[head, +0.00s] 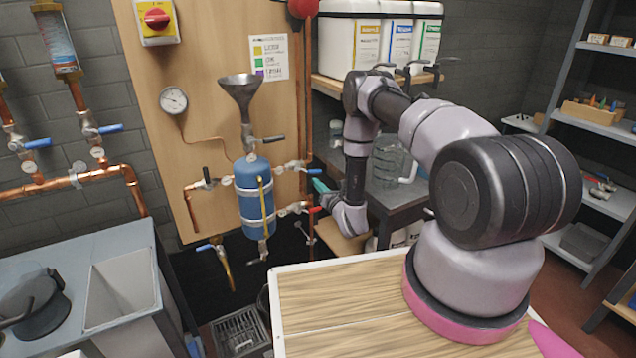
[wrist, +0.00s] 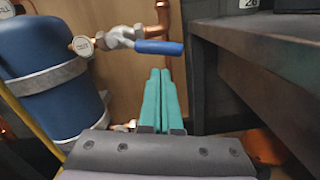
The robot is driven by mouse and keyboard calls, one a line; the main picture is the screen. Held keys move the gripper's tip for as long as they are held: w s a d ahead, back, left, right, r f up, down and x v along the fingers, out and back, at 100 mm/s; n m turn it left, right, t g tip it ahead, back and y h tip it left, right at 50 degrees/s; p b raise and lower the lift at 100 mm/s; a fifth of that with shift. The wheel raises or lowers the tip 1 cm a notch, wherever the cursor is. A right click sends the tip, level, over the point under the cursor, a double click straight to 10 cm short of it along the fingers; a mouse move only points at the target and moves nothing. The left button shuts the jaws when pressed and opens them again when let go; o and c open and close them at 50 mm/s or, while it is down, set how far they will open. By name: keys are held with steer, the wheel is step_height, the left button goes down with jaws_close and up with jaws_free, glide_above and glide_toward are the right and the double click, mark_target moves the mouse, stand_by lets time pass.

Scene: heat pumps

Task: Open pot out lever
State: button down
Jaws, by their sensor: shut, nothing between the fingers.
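The blue pot (head: 255,195) hangs on the wooden board under a metal funnel. It also shows at the left of the wrist view (wrist: 50,75). On its right side a pipe carries a valve with a blue lever (wrist: 158,47), lying roughly level, and a round tag (wrist: 82,46) too small to read. Lower on the same side is a red lever (head: 316,210). Which valve is the pot out cannot be told from the tags. My gripper (head: 320,186) is shut and empty. In the wrist view its teal fingers (wrist: 163,95) lie together, their tips just below the blue lever; contact is unclear.
A dark grey bench (head: 395,195) stands close to the right of my gripper, with a glass jug on it. Copper pipes (wrist: 165,18) run behind the blue lever. Other valves with levers (head: 208,178) sit left of the pot. A sink (head: 120,285) is at left.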

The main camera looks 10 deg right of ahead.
steer(key=shift+w+d+r, duration=0.1)
steer(key=shift+r, duration=0.4)
steer(key=shift+w+d+r+n, duration=0.15)
steer(key=shift+r+n, duration=0.3)
steer(key=shift+n, duration=0.45)
steer(key=shift+d+r+n, duration=0.25)
steer(key=shift+r+n, duration=0.2)
steer(key=shift+n, duration=0.45)
